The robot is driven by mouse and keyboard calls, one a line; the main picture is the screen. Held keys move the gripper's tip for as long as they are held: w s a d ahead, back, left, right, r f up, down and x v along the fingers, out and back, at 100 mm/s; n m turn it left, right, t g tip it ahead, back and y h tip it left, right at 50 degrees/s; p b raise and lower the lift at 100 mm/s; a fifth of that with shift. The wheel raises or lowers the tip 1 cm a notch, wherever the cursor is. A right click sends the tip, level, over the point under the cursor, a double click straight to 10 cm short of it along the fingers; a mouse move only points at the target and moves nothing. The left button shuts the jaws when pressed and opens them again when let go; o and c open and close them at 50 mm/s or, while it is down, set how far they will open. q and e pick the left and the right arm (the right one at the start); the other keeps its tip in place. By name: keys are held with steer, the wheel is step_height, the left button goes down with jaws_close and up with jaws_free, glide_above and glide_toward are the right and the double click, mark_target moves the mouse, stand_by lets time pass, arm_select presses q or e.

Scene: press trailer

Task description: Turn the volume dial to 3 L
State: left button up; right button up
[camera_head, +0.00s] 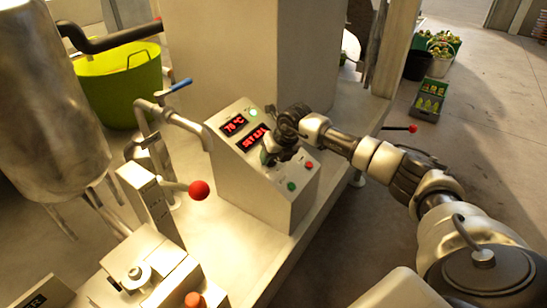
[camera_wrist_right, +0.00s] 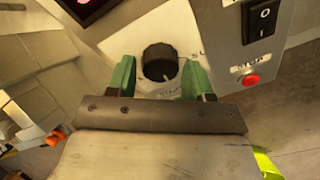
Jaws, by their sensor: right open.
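The volume dial (camera_wrist_right: 160,61) is a black round knob on the panel of a pale control box (camera_head: 236,180). In the right wrist view it sits between the two green fingers of my right gripper (camera_wrist_right: 162,80). The fingers are apart, with a visible gap on each side of the knob. Marks around the dial are only partly readable. In the head view my right gripper (camera_head: 274,154) is over the box's sloped panel and hides the dial. A red-lit display (camera_head: 253,138) starts with "SET"; its number is hard to read. My left gripper is not in view.
A second display (camera_head: 235,125) reads about 78 °C. A black switch (camera_wrist_right: 263,17) and red button (camera_wrist_right: 250,80) sit beside the dial. A red-knobbed lever (camera_head: 198,190) and a pipe (camera_head: 187,124) stand left of the box.

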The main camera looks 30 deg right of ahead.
steer(key=b+v, duration=0.1)
steer(key=v, duration=0.9)
steer(key=shift+r+b, duration=0.15)
steer(key=shift+b, duration=0.2)
steer(key=shift+s+d, duration=0.1)
steer(key=shift+s, duration=0.05)
